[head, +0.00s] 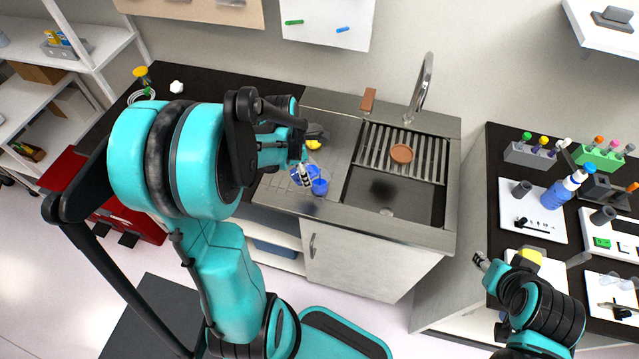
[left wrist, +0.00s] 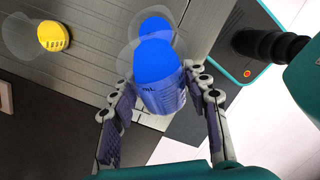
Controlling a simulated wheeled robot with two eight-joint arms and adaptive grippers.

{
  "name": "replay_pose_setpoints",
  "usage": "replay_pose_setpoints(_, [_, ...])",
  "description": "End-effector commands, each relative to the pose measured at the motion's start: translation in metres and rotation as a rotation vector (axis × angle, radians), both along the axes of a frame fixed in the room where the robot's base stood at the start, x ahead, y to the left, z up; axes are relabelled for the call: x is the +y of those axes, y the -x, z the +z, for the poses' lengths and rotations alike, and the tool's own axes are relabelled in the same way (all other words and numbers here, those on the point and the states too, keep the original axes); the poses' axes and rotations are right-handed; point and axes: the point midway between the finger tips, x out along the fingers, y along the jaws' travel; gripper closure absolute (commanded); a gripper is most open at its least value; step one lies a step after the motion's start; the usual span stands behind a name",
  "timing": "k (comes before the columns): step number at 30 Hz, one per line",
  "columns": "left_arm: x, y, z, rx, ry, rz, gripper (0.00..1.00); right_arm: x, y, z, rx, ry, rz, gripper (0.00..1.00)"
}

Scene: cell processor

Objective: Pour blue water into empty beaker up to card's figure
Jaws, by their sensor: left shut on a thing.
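My left gripper (head: 301,172) is over the left part of the sink counter, shut on a clear beaker holding blue water. In the left wrist view this held beaker (left wrist: 160,88) sits between the two fingers (left wrist: 160,100) with "mL" print facing the camera; it appears tilted. A second clear beaker with blue water (head: 320,187) stands close beside it on the counter; its blue disc (left wrist: 154,26) shows just past the held one. Whether the two touch is unclear. My right gripper (head: 482,261) is by the right bench's edge, too small to read. I cannot make out a card.
A beaker of yellow liquid (left wrist: 54,37) stands on the drainboard, also in the head view (head: 313,144). The sink basin (head: 385,200) with a rack and brown disc (head: 401,153) lies right. The faucet (head: 421,90) rises behind. The right bench holds tube racks and a blue bottle (head: 560,190).

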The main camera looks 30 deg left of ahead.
Motion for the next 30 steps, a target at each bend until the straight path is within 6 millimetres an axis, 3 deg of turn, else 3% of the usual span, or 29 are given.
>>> replay_pose_setpoints(30, [-0.0008,-0.0004,-0.0001,0.035,-0.030,-0.002,1.00,0.0000,0.0000,-0.0016,0.000,0.000,0.000,0.60])
